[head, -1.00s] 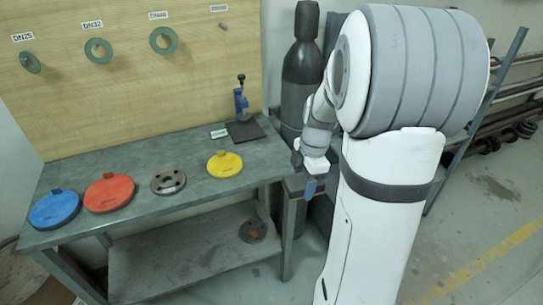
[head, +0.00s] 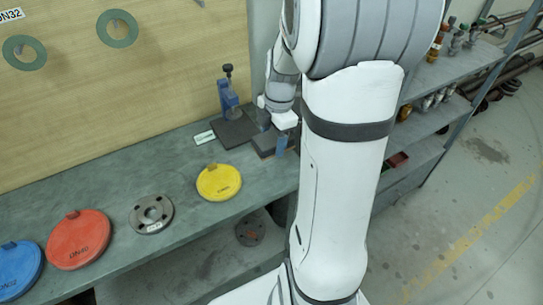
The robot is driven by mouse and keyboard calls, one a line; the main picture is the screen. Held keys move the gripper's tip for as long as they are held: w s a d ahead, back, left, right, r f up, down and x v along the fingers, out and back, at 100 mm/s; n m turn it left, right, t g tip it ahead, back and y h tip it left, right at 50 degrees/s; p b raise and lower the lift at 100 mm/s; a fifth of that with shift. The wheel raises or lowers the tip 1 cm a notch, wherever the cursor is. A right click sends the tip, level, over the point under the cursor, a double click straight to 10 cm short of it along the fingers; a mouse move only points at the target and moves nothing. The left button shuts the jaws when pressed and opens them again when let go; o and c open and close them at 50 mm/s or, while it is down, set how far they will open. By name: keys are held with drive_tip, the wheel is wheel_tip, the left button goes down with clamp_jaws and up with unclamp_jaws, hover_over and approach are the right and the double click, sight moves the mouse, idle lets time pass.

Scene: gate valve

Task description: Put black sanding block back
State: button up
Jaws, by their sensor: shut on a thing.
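My gripper (head: 276,138) is at the right end of the workbench (head: 110,160), close to my arm column. It is shut on a dark block, which appears to be the black sanding block (head: 264,145). One blue fingertip shows on the block's right side; the other is mostly hidden. The block is just right of and in front of a black square mat (head: 232,133) on the bench. I cannot tell whether the block touches the bench top.
A blue tool (head: 228,95) stands at the mat's back, with a small label (head: 204,137) beside it. Yellow (head: 219,182), grey (head: 151,213), red (head: 79,239) and blue (head: 16,268) discs lie leftward on the bench. A shelf rack (head: 450,75) stands right.

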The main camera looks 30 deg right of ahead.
hover_over(273, 169)
wheel_tip(273, 169, down, 5)
drive_tip(key=shift+w+d+f, duration=0.1)
drive_tip(key=shift+w+f, duration=0.05)
drive_tip(key=shift+f+p, duration=0.4)
drive_tip(key=shift+f, duration=1.45)
drive_tip(key=shift+s, duration=0.2)
drive_tip(key=shift+f, duration=0.15)
drive_tip(key=o, duration=1)
drive_tip(key=shift+o, duration=0.2)
